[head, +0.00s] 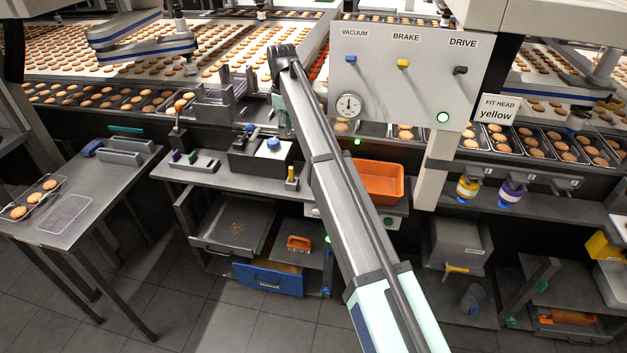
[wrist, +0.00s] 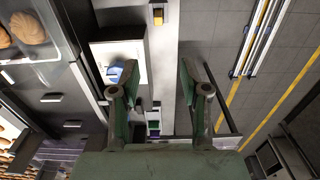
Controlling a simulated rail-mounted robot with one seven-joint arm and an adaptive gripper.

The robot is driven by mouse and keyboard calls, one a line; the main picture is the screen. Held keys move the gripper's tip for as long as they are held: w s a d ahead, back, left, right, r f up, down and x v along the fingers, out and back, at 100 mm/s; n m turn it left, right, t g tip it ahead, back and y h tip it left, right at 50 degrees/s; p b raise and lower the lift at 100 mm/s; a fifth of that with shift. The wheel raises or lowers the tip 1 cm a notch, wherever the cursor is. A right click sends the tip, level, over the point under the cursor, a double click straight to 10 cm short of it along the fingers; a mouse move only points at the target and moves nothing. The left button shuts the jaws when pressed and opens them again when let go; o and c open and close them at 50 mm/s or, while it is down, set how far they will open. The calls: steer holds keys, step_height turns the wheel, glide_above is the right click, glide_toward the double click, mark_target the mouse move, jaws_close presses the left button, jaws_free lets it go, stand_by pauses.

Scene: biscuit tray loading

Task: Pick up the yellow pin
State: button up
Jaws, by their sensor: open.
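The yellow pin (head: 291,176) stands upright at the front edge of the grey bench, right of the black box with a white top and blue knob. In the wrist view the yellow pin (wrist: 158,16) shows near the top edge, beyond my fingertips and roughly in line with the gap between them. My gripper (wrist: 158,66) is open with nothing between its fingers, above the bench strip. In the head view my arm reaches in from the lower right, and I cannot make out the gripper's fingers clearly there.
The blue-knobbed box (head: 262,158) is close beside the pin; the knob (wrist: 116,73) shows near my left finger. A rack (head: 194,162) with purple and green pieces is left on the bench. An orange bin (head: 379,181) is to the right. A control panel (head: 404,75) stands above.

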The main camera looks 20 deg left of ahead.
steer(key=p, duration=0.3)
glide_toward(291, 167)
steer(key=f, duration=0.5)
steer(key=shift+s+a+f, duration=0.15)
steer(key=shift+s+f, duration=0.05)
steer(key=shift+f, duration=0.15)
steer(key=shift+w+f+p, duration=0.15)
steer(key=shift+f+p, duration=1)
steer(key=shift+f, duration=1.55)
jaws_close()
